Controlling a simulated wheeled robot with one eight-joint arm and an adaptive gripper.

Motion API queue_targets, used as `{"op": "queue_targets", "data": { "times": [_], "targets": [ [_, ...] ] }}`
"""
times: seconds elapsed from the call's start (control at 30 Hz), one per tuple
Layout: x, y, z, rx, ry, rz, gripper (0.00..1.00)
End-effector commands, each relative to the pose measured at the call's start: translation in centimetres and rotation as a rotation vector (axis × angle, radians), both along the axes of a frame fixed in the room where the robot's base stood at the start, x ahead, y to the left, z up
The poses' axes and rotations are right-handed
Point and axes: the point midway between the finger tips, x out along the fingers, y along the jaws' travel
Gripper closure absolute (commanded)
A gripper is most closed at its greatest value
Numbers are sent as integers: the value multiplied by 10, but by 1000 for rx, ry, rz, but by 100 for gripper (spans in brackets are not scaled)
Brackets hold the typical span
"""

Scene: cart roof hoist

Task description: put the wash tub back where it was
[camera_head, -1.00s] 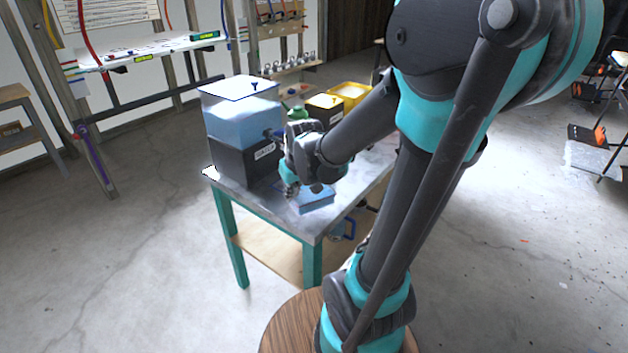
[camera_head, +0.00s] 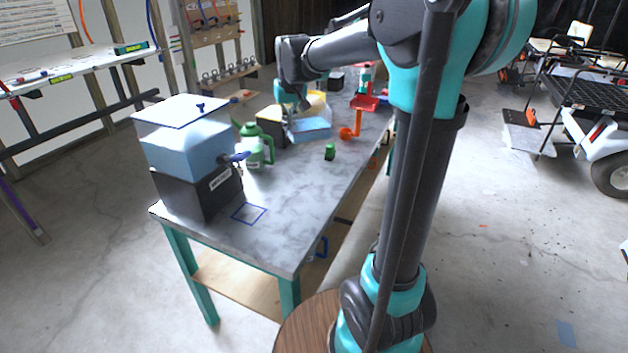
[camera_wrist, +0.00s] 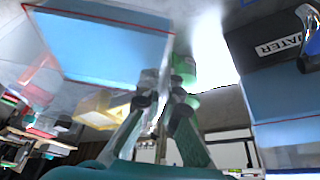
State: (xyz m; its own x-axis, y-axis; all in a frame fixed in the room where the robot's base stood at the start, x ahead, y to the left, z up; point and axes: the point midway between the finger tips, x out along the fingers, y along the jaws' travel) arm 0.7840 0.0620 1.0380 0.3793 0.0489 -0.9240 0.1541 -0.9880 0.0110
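The wash tub appears to be the light blue, clear-walled tub (camera_head: 311,130), over the middle of the table near the yellow and black containers. I cannot tell whether it touches the tabletop. My gripper (camera_head: 291,104) is at the tub's left edge, pointing down. In the wrist view the tub (camera_wrist: 105,48) fills the upper left, and its corner reaches between the fingers of my gripper (camera_wrist: 163,98), which look shut on its wall; blur hides the exact contact. A blue square outline (camera_head: 249,214) lies bare on the tabletop by the water tank (camera_head: 185,150).
A green jug (camera_head: 254,146) stands beside the tank. A small green item (camera_head: 330,152), an orange scoop (camera_head: 350,131) and a red item (camera_head: 366,102) stand to the tub's right. The front of the grey table (camera_head: 285,225) is mostly clear. A white cart (camera_head: 590,130) stands at right.

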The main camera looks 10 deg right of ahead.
Motion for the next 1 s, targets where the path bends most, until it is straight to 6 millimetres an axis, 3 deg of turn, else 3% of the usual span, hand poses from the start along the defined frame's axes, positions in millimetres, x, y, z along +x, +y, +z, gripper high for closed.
{"op": "queue_targets", "data": {
  "times": [0.17,0.6,1.0],
  "targets": [
    [1,0,-30,0,0,0,100],
    [1,0,-131,0,-1,0,100],
    [1,0,-172,0,0,0,100]
  ]
}}
